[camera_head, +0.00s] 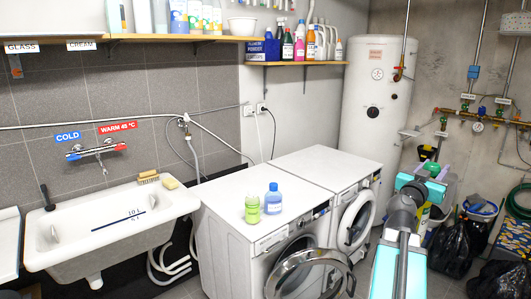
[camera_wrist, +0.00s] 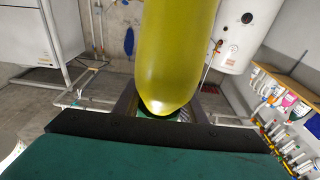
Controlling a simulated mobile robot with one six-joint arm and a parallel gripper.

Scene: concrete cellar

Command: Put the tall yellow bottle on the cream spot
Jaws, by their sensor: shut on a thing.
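The tall yellow bottle (camera_wrist: 178,50) fills the upper middle of the wrist view, its rounded end towards the camera. My gripper (camera_wrist: 162,112) is shut on it; the bottle hides most of the fingers. The cream label (camera_head: 81,45) is on the front edge of the upper left shelf (camera_head: 160,37). The stretch of shelf above that label looks bare, far to the left of my arm.
White and coloured bottles (camera_head: 179,18) stand on the shelf right of the cream label. A glass label (camera_head: 21,48) is to its left. A sink (camera_head: 110,225) lies below. A green bottle (camera_head: 252,209) and a blue bottle (camera_head: 273,199) stand on the washing machine, its door open.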

